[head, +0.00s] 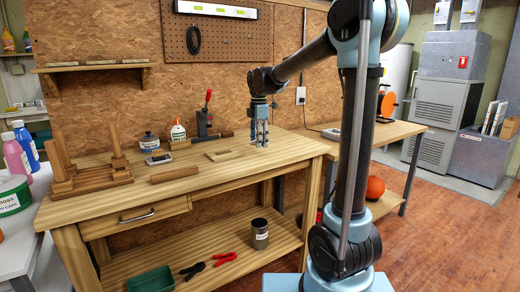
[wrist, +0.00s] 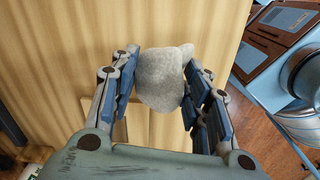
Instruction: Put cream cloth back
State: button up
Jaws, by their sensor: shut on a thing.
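The cream cloth (wrist: 163,80) looks like a pale grey-white, crumpled lump in the wrist view. My gripper (wrist: 160,85) is shut on it, with a blue-padded finger on each side. In the head view my gripper (head: 259,140) points straight down over the right part of the wooden workbench (head: 290,152). The cloth is mostly hidden there behind the fingers. I cannot tell whether the cloth touches the bench top.
A small flat wooden piece (head: 217,155) lies left of my gripper. A red-handled clamp (head: 206,115), a glue bottle (head: 178,131), a blue-grey jar (head: 149,142) and a wooden rack (head: 90,170) stand further left. The bench's front right is clear.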

jog(key=shift+f, duration=1.65)
jog(key=shift+f, duration=0.25)
jog(key=o, duration=1)
jog(key=shift+o, duration=0.2)
jog(key=shift+r, duration=0.1)
notch_tip(320, 180, up, 17)
jog(key=shift+d+r, duration=0.15)
jog(key=shift+r, duration=0.05)
